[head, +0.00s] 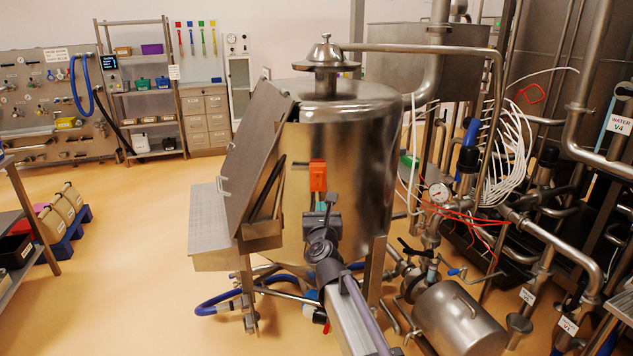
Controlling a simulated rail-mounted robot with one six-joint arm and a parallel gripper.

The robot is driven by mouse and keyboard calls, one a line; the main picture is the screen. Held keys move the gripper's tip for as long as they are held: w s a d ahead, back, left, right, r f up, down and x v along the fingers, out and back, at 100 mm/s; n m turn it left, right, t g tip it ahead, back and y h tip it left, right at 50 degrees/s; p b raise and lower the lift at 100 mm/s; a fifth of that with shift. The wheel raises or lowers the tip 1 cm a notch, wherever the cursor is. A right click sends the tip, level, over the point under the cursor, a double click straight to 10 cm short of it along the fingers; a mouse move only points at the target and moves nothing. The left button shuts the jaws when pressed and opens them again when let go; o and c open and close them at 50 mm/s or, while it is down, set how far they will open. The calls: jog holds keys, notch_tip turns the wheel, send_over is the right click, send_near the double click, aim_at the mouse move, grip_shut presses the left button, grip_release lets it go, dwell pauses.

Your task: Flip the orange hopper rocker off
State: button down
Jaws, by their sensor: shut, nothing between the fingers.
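The orange hopper rocker (318,176) is on the front of the steel hopper tank (362,170), a little right of the picture's middle-left. My gripper (322,207) is just below the rocker, with its fingers pointing up toward it. The fingers are shut and empty. A small gap seems to lie between the fingertips and the orange part, but I cannot tell whether they touch. The rocker's exact tilt is too small to read. My wrist hides the tank's lower front.
A grey hinged lid (262,150) stands tilted left of the rocker, above a steel tray (210,228). Pipes, red and white hoses and a pressure gauge (438,193) crowd the right side. A steel motor (460,318) sits low right. Open floor (140,230) lies left.

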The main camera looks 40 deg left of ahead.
aim_at(317, 176)
jog(key=p+x, duration=0.1)
jog(key=x, duration=1.3)
jog(key=shift+a+p, duration=0.1)
jog(key=shift+p, duration=0.25)
jog(key=shift+w, duration=0.1)
